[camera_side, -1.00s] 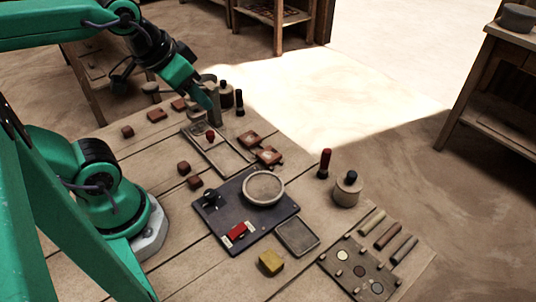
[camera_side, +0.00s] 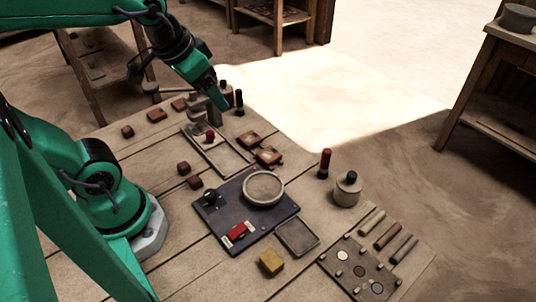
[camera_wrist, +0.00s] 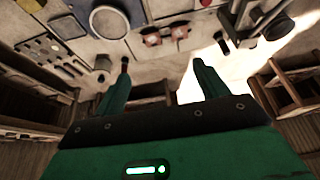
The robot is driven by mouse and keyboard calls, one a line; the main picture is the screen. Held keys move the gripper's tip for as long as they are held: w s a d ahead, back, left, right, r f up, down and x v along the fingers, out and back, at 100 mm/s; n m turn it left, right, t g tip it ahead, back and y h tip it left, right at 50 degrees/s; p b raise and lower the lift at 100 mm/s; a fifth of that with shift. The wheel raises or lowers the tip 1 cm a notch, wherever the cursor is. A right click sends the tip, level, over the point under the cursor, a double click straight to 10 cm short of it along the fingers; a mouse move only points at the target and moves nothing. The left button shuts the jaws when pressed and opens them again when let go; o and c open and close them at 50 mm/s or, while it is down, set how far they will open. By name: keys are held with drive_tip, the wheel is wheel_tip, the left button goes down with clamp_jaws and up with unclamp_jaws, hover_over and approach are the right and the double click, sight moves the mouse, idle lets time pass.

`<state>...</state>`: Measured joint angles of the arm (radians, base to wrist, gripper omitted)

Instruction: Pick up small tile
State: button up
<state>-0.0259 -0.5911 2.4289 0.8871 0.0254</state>
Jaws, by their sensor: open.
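My gripper (camera_side: 222,104) is above the far part of the workbench, close to the tile press and the dark bottles in the side view. In the wrist view my gripper (camera_wrist: 160,75) shows two green fingers spread apart with nothing between them. Small reddish-brown tiles lie on the bench: a pair (camera_side: 184,168) left of the dark board, and several along the far left edge, one of them here (camera_side: 157,115). Two larger reddish tiles with pale marks (camera_side: 248,139) lie right of the press frame; they also show in the wrist view (camera_wrist: 152,39). Which tile is the small one I cannot tell.
The press (camera_side: 222,152) has a red knob. A dark board (camera_side: 222,218) holds a round pale dish (camera_side: 264,188). Bare wood lies at the left.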

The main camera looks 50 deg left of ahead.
drive_tip(key=w+a+f+g, duration=0.3)
drive_tip(key=w+f, duration=0.2)
drive_tip(key=w, duration=0.3)
drive_tip(key=g, duration=0.2)
hover_over(250, 137)
wheel_tip(250, 137, down, 10)
drive_tip(key=shift+a+f, duration=0.1)
drive_tip(key=shift+s+f, duration=0.1)
drive_tip(key=shift+f, duration=1.15)
drive_tip(key=shift+f, duration=2.65)
drive_tip(key=c, duration=1.1)
